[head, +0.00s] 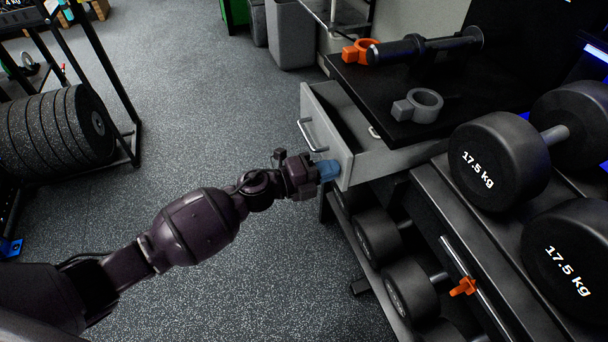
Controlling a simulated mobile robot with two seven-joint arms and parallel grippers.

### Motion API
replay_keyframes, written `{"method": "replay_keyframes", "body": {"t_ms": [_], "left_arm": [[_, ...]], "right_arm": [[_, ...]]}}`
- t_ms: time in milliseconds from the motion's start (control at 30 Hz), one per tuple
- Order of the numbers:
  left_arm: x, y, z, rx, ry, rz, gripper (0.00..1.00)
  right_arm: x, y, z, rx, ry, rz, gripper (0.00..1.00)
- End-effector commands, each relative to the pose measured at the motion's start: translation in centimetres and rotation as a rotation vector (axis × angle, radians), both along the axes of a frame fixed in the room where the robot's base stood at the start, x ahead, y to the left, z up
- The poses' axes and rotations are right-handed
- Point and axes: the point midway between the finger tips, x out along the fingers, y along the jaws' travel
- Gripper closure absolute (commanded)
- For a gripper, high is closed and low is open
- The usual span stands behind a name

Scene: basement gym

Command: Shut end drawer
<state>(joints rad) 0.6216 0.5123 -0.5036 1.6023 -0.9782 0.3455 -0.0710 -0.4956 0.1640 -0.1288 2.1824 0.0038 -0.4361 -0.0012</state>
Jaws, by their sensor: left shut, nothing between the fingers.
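The end drawer (333,145) is a grey drawer that stands pulled out from under the black bench top, with its inside partly showing. Its front carries a metal bar handle (308,133). My left gripper (329,170) is shut and empty, with its blue fingertips at the near lower corner of the drawer front. The tips look to touch the front or lie very close to it; I cannot tell which. My right gripper is not in view.
The black bench top (385,80) holds a grey clamp collar (418,106), an orange collar (361,52) and a black bar piece (425,47). A dumbbell rack (470,225) stands at the right. A plate rack (60,130) stands at the left. The floor between is clear.

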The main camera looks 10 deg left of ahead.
Motion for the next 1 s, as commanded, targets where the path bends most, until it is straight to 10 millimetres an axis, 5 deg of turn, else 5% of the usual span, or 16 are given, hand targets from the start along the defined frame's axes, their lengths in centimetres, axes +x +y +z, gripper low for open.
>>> {"method": "replay_keyframes", "body": {"t_ms": [200, 500, 1000], "left_arm": [[3.2, -4.9, 0.1, -0.002, 0.0, -0.002, 1.0], [6.4, -9.5, -0.2, -0.002, 0.002, -0.001, 1.0], [7.8, -11.5, 0.1, -0.002, -0.001, 0.001, 1.0]], "right_arm": [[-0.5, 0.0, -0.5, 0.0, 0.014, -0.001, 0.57], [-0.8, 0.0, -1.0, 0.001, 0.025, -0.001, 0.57], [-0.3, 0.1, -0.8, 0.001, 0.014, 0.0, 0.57]]}}
